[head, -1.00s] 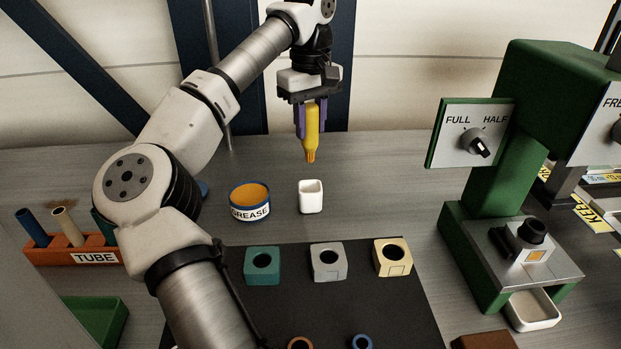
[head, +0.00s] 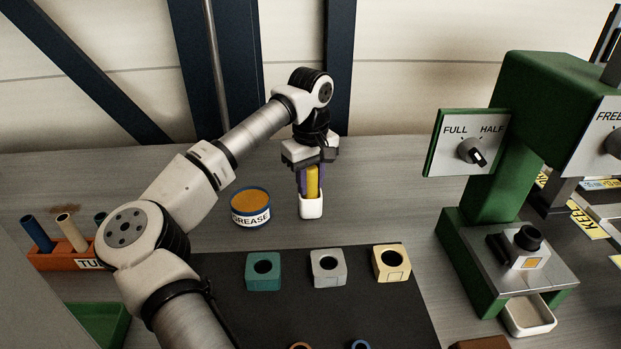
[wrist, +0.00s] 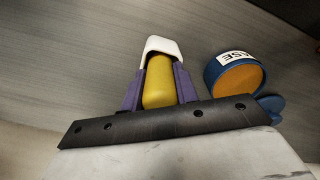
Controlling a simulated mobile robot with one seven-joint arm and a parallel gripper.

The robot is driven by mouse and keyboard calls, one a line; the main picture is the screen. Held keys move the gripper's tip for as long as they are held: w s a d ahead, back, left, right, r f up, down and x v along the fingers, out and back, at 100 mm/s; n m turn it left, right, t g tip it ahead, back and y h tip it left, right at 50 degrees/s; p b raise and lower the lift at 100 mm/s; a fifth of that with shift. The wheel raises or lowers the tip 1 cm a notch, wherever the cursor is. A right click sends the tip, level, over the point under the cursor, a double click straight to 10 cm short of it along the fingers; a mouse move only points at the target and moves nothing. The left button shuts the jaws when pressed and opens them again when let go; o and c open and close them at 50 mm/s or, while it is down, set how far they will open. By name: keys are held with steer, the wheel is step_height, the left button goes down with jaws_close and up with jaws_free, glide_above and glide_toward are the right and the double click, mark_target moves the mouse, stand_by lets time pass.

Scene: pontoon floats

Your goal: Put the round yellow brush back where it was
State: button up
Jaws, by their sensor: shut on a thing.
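The yellow brush (head: 312,181) is upright between the purple fingers of my gripper (head: 311,184). Its lower end is inside the small white cup (head: 311,208), hidden by the cup's wall. In the wrist view the yellow handle (wrist: 159,82) lies between both fingers (wrist: 158,88), and the white cup (wrist: 163,46) surrounds its far end. My gripper is shut on the brush, with its fingertips at the cup's rim. Whether the brush touches the cup's bottom cannot be seen.
A blue grease tin (head: 251,208) with orange contents stands just left of the cup. A dark mat (head: 320,312) with teal, grey and yellow blocks lies in front. A green press (head: 490,190) stands at right, an orange tube rack (head: 60,260) at left.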

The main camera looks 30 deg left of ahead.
steer(key=shift+f, duration=0.1)
steer(key=o, duration=1)
steer(key=shift+c, duration=0.2)
step_height(320, 180, up, 12)
steer(key=shift+r+b, duration=0.1)
steer(key=shift+b, duration=0.8)
